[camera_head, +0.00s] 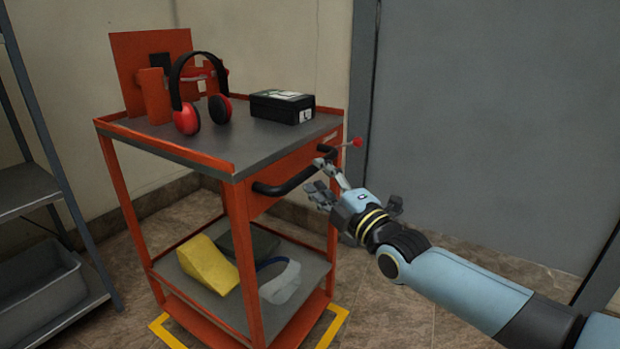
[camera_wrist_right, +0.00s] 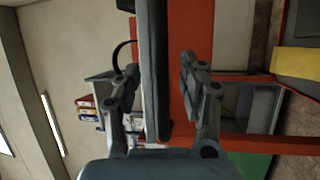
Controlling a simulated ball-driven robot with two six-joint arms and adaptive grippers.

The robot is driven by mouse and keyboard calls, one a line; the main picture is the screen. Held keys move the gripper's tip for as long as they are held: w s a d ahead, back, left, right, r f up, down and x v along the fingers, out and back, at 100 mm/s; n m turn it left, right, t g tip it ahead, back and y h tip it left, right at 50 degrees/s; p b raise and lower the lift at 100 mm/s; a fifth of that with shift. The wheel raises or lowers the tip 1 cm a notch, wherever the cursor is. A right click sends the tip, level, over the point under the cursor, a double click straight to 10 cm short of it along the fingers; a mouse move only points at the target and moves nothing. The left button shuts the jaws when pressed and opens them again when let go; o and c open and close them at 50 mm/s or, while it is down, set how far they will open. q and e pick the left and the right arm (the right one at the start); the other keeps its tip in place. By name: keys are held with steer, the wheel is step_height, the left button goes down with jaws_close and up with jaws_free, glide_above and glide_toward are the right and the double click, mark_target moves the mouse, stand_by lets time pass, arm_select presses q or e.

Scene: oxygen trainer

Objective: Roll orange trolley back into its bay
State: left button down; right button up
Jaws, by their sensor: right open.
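The orange trolley (camera_head: 240,225) stands left of centre in the head view, with grey shelves and a black push handle (camera_head: 275,189) on its right side. Yellow floor marking (camera_head: 333,328) shows around its foot; whether all its wheels are inside is hidden. My right gripper (camera_head: 322,178) is at the handle's right part, open. In the right wrist view the black handle (camera_wrist_right: 155,65) runs between the spread fingers of my right gripper (camera_wrist_right: 155,85), with a gap visible on the right side. My left gripper is not in view.
Red ear defenders (camera_head: 200,100) and a black box (camera_head: 282,106) sit on the trolley top. A yellow wedge (camera_head: 207,264) lies on its lower shelf. A grey shelving rack (camera_head: 30,190) stands at the left; a grey door (camera_head: 480,120) is behind my right arm.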

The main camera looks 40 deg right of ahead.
mark_target(311, 170)
steer(key=w+b, duration=0.1)
steer(key=w, duration=0.2)
steer(key=shift+w+r, duration=0.1)
steer(key=shift+r, duration=0.05)
steer(key=shift+w+r, duration=0.15)
steer(key=shift+c, duration=1.3)
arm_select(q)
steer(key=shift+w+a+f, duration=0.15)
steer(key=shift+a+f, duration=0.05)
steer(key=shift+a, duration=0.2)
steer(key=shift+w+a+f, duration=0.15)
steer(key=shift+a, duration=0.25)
arm_select(e)
jaws_close()
